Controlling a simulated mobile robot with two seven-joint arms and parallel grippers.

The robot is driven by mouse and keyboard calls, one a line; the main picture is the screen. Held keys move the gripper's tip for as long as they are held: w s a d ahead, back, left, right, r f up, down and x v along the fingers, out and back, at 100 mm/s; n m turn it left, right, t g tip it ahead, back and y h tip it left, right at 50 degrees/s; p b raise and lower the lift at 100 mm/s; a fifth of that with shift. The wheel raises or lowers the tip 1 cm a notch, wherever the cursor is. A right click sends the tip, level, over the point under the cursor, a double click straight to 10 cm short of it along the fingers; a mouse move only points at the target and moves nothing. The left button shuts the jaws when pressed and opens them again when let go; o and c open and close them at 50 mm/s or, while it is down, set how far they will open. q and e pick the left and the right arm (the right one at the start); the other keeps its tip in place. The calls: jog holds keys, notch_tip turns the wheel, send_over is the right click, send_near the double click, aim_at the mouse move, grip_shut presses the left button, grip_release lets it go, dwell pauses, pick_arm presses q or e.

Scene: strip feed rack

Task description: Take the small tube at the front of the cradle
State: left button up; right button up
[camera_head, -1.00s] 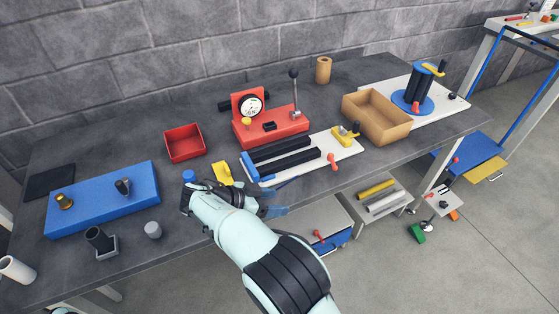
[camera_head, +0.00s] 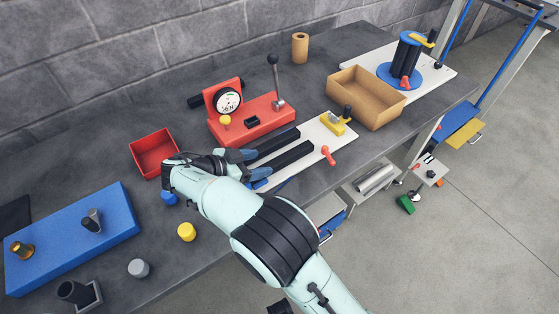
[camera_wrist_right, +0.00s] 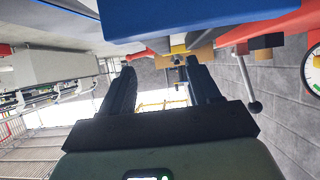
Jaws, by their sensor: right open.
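Grey tubes (camera_head: 375,177) lie in a pale holder on a lower level beyond the table's front edge. I cannot tell for sure whether this is the cradle. A dark upright tube (camera_head: 75,291) stands in a square holder at the lower left of the table. My right gripper (camera_head: 243,165) is open at the left end of a white board (camera_head: 318,143) carrying black strips. In the right wrist view my fingers (camera_wrist_right: 158,88) are apart with nothing held between them. A large blue surface (camera_wrist_right: 190,18) is close above them. My left gripper is not in view.
A red gauge stand (camera_head: 255,118) and red bin (camera_head: 153,152) stand behind the arm. A yellow clamp (camera_head: 338,121) is on the board. A cardboard box (camera_head: 368,98) is at right, a blue block (camera_head: 72,238) at left. A yellow cylinder (camera_head: 186,231) stands near the table edge.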

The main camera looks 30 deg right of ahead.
aim_at(279, 160)
jog(key=x, duration=0.7)
jog(key=shift+w+d+f+b, duration=0.15)
jog(key=shift+d+b, duration=0.15)
jog(key=shift+c, duration=0.3)
grip_shut()
